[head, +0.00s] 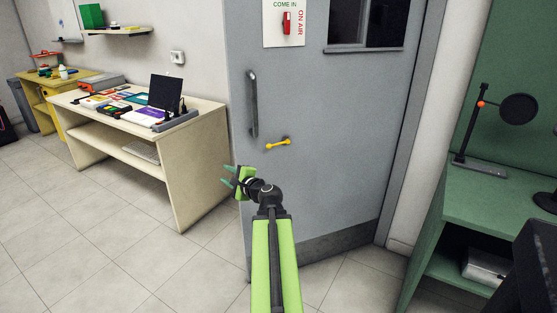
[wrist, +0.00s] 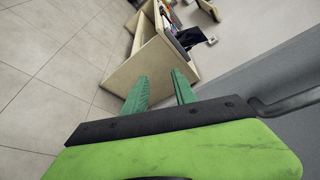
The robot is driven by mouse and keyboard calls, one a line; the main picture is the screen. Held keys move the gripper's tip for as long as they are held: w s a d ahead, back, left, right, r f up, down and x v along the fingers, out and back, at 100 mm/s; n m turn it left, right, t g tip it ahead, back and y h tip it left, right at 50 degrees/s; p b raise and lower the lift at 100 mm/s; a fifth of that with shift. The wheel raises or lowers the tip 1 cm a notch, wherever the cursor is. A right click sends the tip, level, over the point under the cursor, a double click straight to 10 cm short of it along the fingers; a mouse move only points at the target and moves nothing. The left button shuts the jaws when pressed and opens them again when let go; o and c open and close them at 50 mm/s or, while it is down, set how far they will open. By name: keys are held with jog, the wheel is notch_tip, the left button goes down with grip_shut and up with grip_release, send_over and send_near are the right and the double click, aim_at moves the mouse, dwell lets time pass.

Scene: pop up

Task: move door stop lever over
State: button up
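The yellow door stop lever (head: 278,143) is mounted on the grey door (head: 330,110), below and right of the dark vertical handle (head: 252,103). It lies nearly level, with its right end slightly higher. My gripper (head: 228,174) is below and left of the lever in the head view, clear of it and pointing left. In the wrist view, its two green fingers (wrist: 160,78) are apart with nothing between them. The lever does not show in the wrist view; the door handle (wrist: 290,104) shows there at the right.
A cream desk (head: 190,150) with books and a dark screen stands left of the door. A green desk (head: 500,205) with a lamp stands at the right. A sign (head: 283,22) with a red piece hangs on the door. Tiled floor is clear at the left.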

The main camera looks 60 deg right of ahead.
aim_at(270, 148)
jog(key=s+d+r+m+h, duration=0.2)
jog(key=s+d+m+h, duration=0.1)
jog(key=s+d, duration=0.3)
jog(key=s+d+r+m+g+h, duration=0.1)
jog(key=s+d+r+m+h, duration=0.1)
jog(key=s+d+m, duration=0.3)
jog(key=shift+s+d+h, duration=0.7)
jog(key=shift+s+d, duration=0.3)
jog(key=shift+s, duration=0.05)
jog(key=x, duration=0.8)
jog(key=shift+w, duration=0.1)
jog(key=shift+c, duration=0.3)
jog(key=shift+a, duration=0.1)
jog(key=c, duration=0.6)
jog(key=o, duration=1.1)
